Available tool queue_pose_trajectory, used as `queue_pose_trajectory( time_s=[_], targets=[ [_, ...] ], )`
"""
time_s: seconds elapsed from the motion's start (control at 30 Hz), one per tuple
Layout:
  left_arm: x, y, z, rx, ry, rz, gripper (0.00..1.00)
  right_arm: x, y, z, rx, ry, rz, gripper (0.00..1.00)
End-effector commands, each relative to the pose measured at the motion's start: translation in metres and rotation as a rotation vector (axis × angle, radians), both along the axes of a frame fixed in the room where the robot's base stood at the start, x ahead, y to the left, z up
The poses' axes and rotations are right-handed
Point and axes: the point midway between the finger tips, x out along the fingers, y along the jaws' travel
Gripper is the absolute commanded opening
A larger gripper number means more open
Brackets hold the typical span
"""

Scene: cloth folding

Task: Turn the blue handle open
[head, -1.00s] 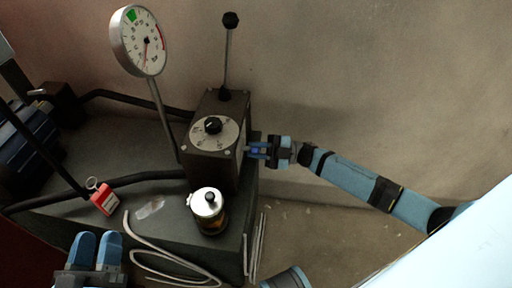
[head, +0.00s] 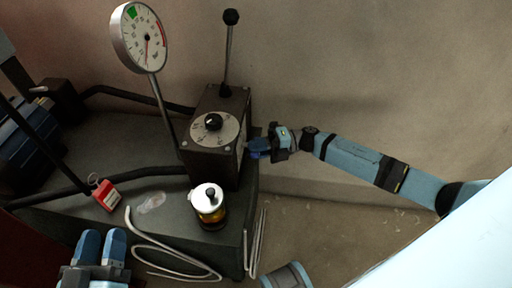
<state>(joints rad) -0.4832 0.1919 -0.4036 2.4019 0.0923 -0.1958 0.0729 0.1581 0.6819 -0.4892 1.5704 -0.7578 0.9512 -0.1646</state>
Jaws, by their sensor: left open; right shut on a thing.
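The blue handle (head: 257,148) sits on the right side of a dark box (head: 213,165) with a dial on its front. It is small and partly hidden by my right gripper (head: 269,147), which comes in from the right and is shut on it. My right gripper looks tilted. My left gripper (head: 100,247) is at the bottom left, open and empty, its two blue fingers pointing up the picture, well apart from the box.
A round gauge (head: 143,38) on a stalk and an upright lever (head: 229,52) with a black knob stand at the box.

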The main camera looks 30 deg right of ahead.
Motion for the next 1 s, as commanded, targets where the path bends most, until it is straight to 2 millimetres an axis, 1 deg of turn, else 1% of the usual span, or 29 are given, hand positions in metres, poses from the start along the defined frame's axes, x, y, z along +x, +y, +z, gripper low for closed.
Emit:
queue_pose_trajectory(
  time_s=[0.23, 0.67, 0.7, 0.77, 0.8, 1.0],
  targets=[
    [0.0003, 0.0004, -0.0011, 0.003, 0.004, 0.002, 0.43, 0.0002, -0.0009, -0.0009, -0.031, -0.039, -0.002, 0.00],
    [-0.0002, 0.0010, 0.0020, 0.001, -0.001, 0.002, 0.43, 0.0003, -0.0009, -0.0011, -0.036, -0.046, -0.002, 0.00],
    [-0.0003, 0.0010, 0.0023, 0.001, -0.002, 0.003, 0.43, 0.0003, -0.0009, -0.0010, -0.036, -0.046, -0.002, 0.28],
    [-0.0004, 0.0011, 0.0025, 0.001, -0.002, 0.003, 0.43, 0.0003, -0.0008, -0.0010, -0.035, -0.045, -0.002, 0.42],
    [-0.0004, 0.0011, 0.0025, 0.001, -0.002, 0.003, 0.43, 0.0002, -0.0007, -0.0010, -0.035, -0.045, -0.002, 0.45],
    [-0.0003, 0.0011, 0.0024, 0.000, -0.002, 0.002, 0.43, 0.0001, -0.0004, -0.0008, -0.034, -0.044, -0.001, 0.45]
  ],
)
